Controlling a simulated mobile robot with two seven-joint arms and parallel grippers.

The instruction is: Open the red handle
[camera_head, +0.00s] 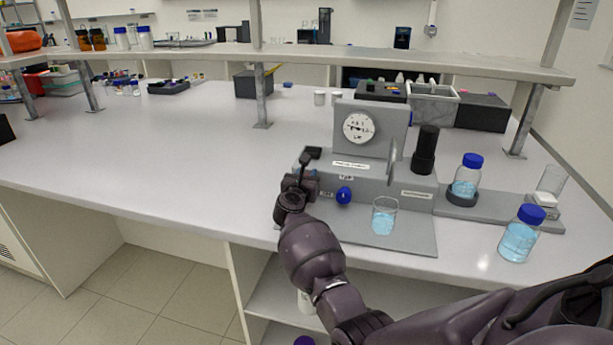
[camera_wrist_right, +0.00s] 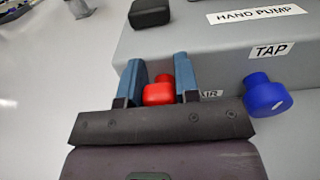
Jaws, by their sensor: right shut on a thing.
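The red handle (camera_wrist_right: 160,91) sticks out from the front of the grey rig near the "AIR" label in the right wrist view. My right gripper (camera_wrist_right: 159,70) has its two blue fingers on either side of it and is shut on it. In the head view my right gripper (camera_head: 301,181) is at the left end of the rig (camera_head: 378,188) and hides the red handle. My left gripper is in neither view.
A blue knob (camera_wrist_right: 267,95) labelled "TAP" sits just right of the red handle. A beaker of blue liquid (camera_head: 384,216) stands on the rig's base plate. Blue-capped bottles (camera_head: 519,236) (camera_head: 466,178) stand to the right. The bench (camera_head: 160,165) is clear to the left.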

